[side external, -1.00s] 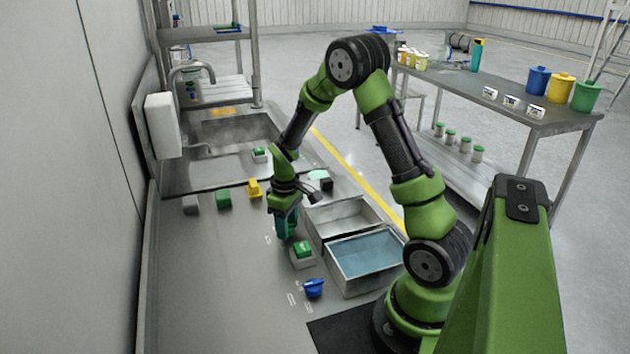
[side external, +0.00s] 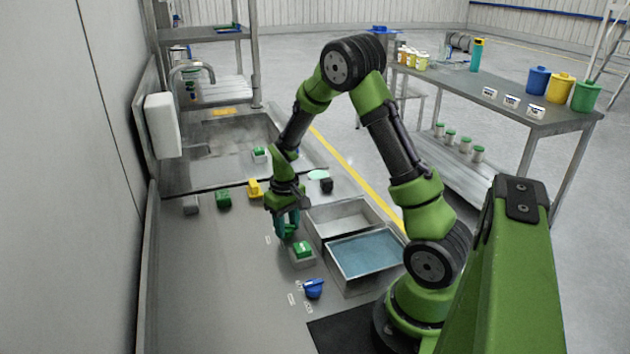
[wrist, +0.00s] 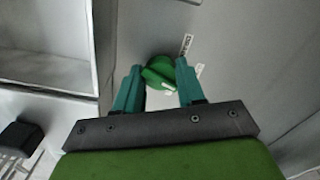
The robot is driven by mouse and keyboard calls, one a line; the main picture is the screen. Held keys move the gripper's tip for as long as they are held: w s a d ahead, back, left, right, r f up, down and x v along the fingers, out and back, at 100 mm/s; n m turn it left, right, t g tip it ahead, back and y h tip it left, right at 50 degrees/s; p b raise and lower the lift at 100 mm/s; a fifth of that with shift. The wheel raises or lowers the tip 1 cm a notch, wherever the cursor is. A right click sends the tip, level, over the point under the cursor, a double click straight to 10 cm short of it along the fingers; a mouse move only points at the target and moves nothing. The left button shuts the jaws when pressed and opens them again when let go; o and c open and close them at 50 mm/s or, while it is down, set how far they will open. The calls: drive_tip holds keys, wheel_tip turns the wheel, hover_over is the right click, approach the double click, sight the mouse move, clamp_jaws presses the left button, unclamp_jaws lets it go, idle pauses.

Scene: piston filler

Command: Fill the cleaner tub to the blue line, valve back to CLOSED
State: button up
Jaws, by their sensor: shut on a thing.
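My gripper (side external: 286,224) points down at the steel counter, its two teal fingers on either side of a green valve knob (wrist: 160,72). In the wrist view the fingers (wrist: 160,88) close on the knob, which has a white mark on its lower right. Small labels (wrist: 186,44) sit beside it, too small to read. Two steel tubs stand right of my gripper: the back tub (side external: 312,224) looks pale and empty inside, and the front tub (side external: 352,283) holds blue liquid. I see no blue line and cannot tell which tub is for cleaner.
A yellow piece (side external: 254,188), a green piece (side external: 223,198) and a black block (side external: 327,185) are behind. The counter's left front is clear.

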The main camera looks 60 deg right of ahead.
sight(287, 229)
drive_tip(key=shift+m, duration=2.3)
drive_tip(key=o, duration=1)
drive_tip(key=shift+o, duration=0.2)
wheel_tip(287, 229, up, 17)
